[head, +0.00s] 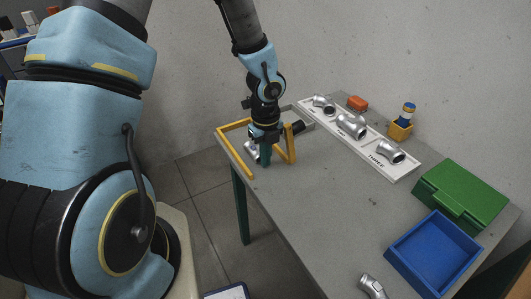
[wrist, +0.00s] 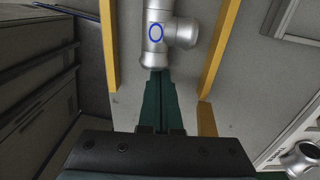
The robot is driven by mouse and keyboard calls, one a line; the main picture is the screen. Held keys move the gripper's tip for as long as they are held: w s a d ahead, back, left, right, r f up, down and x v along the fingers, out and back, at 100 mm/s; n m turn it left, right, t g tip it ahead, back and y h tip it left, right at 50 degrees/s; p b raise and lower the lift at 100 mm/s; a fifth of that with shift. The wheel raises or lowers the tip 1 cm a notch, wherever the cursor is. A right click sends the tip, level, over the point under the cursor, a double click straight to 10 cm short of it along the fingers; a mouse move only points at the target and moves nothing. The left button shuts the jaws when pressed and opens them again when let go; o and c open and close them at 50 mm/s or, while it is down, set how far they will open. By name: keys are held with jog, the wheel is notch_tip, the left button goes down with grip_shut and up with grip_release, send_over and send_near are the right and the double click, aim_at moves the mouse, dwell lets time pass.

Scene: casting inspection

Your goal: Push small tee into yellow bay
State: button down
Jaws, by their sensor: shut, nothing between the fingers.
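The small tee is a silver metal fitting (wrist: 183,32) with a blue ring mark. In the wrist view it lies between two yellow rails of the yellow bay (wrist: 228,40). In the head view the tee (head: 249,149) shows only in part, behind my gripper. The yellow bay (head: 233,154) is a frame of yellow bars at the table's far left corner. My gripper (head: 265,160) points down inside the bay area, its green fingers shut and empty. In the wrist view the fingertips (wrist: 159,75) are at the near end of the tee, touching or almost touching it.
A white board (head: 399,172) with several metal fittings runs along the back edge. An orange block (head: 357,103) and a yellow holder (head: 400,132) stand behind it. A green box (head: 461,192), blue tray (head: 395,259) and loose fitting (head: 371,286) are at right. Mid-table is clear.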

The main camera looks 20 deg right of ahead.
aim_at(258, 150)
jog(key=w+p, duration=0.2)
jog(key=w, duration=0.1)
jog(key=shift+a+r, duration=0.2)
jog(key=shift+a, duration=0.1)
jog(key=shift+w+a+f+p, duration=0.15)
jog(key=shift+w+p, duration=0.2)
jog(key=shift+w, duration=0.1)
